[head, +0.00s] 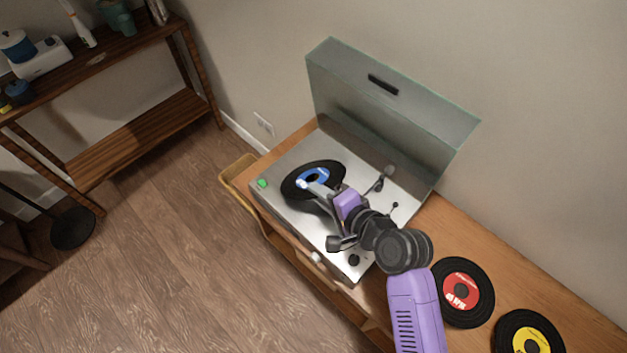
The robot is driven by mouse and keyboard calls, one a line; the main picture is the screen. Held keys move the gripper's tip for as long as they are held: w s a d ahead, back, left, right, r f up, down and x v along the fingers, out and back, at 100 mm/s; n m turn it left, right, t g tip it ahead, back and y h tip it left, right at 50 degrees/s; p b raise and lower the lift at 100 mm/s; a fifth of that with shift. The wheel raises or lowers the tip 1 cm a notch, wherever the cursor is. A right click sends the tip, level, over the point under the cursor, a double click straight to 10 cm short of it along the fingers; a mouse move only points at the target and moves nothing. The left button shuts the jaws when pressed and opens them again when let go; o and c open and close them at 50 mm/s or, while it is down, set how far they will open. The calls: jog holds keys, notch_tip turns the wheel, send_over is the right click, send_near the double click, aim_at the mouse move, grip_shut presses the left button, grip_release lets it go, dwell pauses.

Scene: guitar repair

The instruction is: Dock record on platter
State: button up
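A black record with a blue label (328,170) is over the left part of the turntable's silver deck (282,160). My gripper (304,184) reaches in from the lower right, with its fingertips at the record's label. It covers part of the record. I cannot tell whether its fingers are closed on the record or only over it. The platter is mostly hidden under the record and my gripper, so I cannot tell whether the record lies flat on it. The tonearm (385,178) is to the right of the record.
The clear dust cover (400,105) stands open behind the deck, against the wall. A red-label record (466,292) and a yellow-label record (530,335) lie on the wooden cabinet (450,235) at right. A wooden shelf (140,125) stands at left, with open floor between.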

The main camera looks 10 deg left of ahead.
jog(key=shift+p+v, duration=1.05)
jog(key=shift+v, duration=1.05)
notch_tip(320, 180, up, 7)
jog(key=s+d+p, duration=0.2)
jog(key=shift+r+p, duration=0.25)
jog(key=shift+p, duration=0.15)
jog(key=shift+w, duration=0.1)
jog(key=w+d+r+n+t+h, duration=0.1)
jog(key=w+d+r+n+t, duration=0.1)
jog(key=w+d+r+t, duration=0.15)
jog(key=s+d+n+t+h+b, duration=0.2)
jog(key=s+d+t+h, duration=0.25)
jog(key=s+d, duration=0.35)
jog(key=s+d+f+n+g+h+b, duration=0.1)
jog(key=s+d+n+b, duration=0.1)
jog(key=s, duration=1)
jog(key=s+d+f+n+h+b, duration=0.1)
jog(key=s+d+n+h+b, duration=0.1)
jog(key=s, duration=1)
jog(key=shift+s+d+f+n+g+b, duration=0.2)
jog(key=shift+s+d+n+g+b, duration=0.25)
jog(key=shift+d+b, duration=0.5)
jog(key=shift+w+d, duration=0.1)
jog(key=shift+d, duration=0.1)
